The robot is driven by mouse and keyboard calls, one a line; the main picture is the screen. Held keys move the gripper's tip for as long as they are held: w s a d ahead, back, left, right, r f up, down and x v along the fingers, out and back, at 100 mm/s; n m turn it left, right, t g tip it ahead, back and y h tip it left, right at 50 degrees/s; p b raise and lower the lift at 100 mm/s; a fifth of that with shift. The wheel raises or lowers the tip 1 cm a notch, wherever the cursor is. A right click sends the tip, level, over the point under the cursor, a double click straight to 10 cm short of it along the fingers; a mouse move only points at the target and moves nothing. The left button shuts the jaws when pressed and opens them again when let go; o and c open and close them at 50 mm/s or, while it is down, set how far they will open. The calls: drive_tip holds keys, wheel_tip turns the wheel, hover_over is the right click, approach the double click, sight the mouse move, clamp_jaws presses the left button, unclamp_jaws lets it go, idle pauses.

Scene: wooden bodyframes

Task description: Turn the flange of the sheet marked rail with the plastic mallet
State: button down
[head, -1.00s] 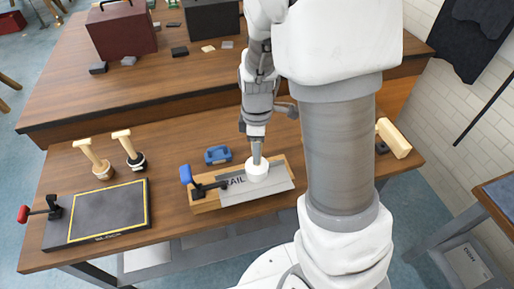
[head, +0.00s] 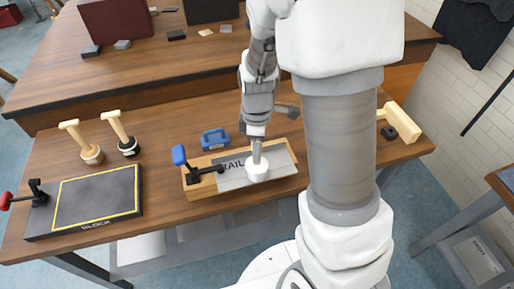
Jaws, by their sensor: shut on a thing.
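The grey sheet marked RAIL (head: 280,157) lies on a wooden form (head: 288,188) near the bench's front edge, in the head view. A toggle clamp with a blue handle (head: 180,156) stands at the form's left end, its arm reaching over the sheet. My gripper (head: 257,135) is shut on the plastic mallet, pointing down. The mallet's white head (head: 257,172) shows over the sheet's near part, right of the lettering. I cannot tell whether the head touches the sheet. The gripper's fingertips are small and their grip on the handle is hard to see.
A blue tool (head: 215,139) lies just behind the form. Two wooden-handled tools (head: 92,153) (head: 128,146) stand to the left, behind a dark block plate (head: 95,200) with a red-handled clamp (head: 7,201). A pale wooden piece (head: 402,121) lies at the right, beyond my arm.

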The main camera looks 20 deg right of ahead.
wheel_tip(320, 180, up, 9)
drive_tip(key=p, duration=0.7)
drive_tip(key=shift+f, duration=0.3)
drive_tip(key=s+r+p, duration=0.1)
drive_tip(key=s+r, duration=0.1)
drive_tip(key=s, duration=0.7)
